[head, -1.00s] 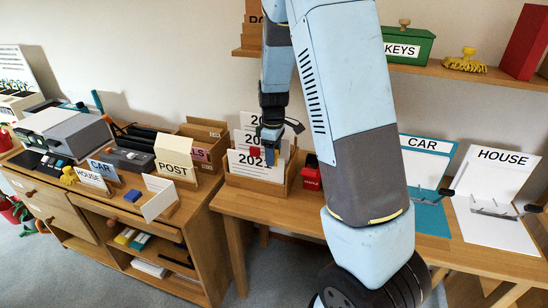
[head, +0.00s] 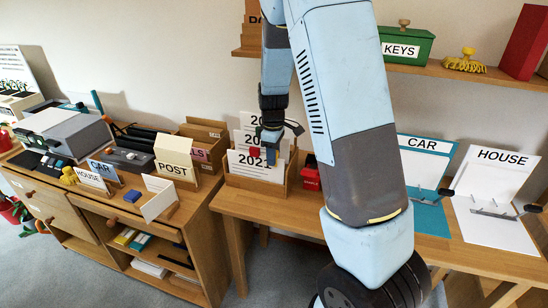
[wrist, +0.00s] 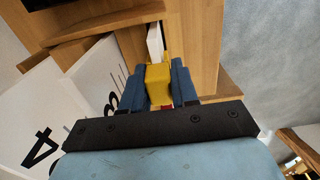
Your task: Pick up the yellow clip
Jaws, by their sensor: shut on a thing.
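The yellow clip (wrist: 157,84) sits between the two blue fingers of my gripper (wrist: 158,74) in the wrist view, and the fingers are shut on it. A white edge (wrist: 155,42) shows just beyond the clip; I cannot tell whether they touch. In the head view my gripper (head: 270,152) is low in front of the wooden file box (head: 258,186) with its white year-marked dividers (head: 250,168). The clip is not clearly visible there.
A red box (head: 311,174) stands just right of the file box. The POST stand (head: 174,157) and drawer cabinet (head: 80,204) are to the left. CAR (head: 425,155) and HOUSE (head: 497,185) boards stand to the right. A shelf (head: 490,76) runs above.

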